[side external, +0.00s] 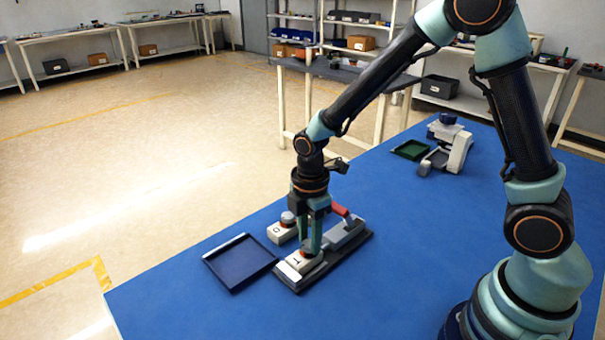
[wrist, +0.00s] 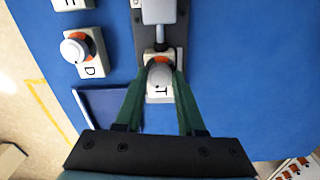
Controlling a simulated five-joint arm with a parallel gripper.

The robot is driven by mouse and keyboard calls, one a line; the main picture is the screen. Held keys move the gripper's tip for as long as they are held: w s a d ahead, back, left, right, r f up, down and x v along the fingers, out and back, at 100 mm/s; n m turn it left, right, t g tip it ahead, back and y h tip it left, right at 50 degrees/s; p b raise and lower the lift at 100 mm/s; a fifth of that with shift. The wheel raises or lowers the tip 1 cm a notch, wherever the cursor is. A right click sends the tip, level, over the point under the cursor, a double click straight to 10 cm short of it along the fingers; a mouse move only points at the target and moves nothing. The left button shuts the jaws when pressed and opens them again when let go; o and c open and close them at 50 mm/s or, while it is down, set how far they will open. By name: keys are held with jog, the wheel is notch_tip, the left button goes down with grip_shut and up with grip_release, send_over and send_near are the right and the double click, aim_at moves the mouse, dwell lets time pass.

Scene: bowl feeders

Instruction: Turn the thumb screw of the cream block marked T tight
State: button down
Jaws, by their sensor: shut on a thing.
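The cream block marked T (side external: 293,270) sits at the front end of a dark base plate (side external: 318,274). It also shows in the wrist view (wrist: 153,96) with its letter below the screw. Its thumb screw has a grey round knob (wrist: 160,75) with an orange ring under it. My gripper (side external: 308,248) points down over the block. In the wrist view its two green fingers (wrist: 161,72) are shut on the knob, one on each side. How tight the screw is cannot be told.
A cream block marked D (side external: 280,235) with its own knob stands to the left. A grey clamp with a red handle (side external: 341,211) is behind block T. A dark blue tray (side external: 240,262) lies at left. A green tray (side external: 411,150) and white fixture (side external: 455,145) stand farther back.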

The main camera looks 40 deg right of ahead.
aim_at(309, 244)
jog(key=m, duration=1.3)
jog(key=shift+m, duration=0.4)
dwell(0.3)
jog(key=c, duration=0.5)
grip_release()
notch_tip(309, 244, up, 12)
jog(key=shift+r, duration=0.15)
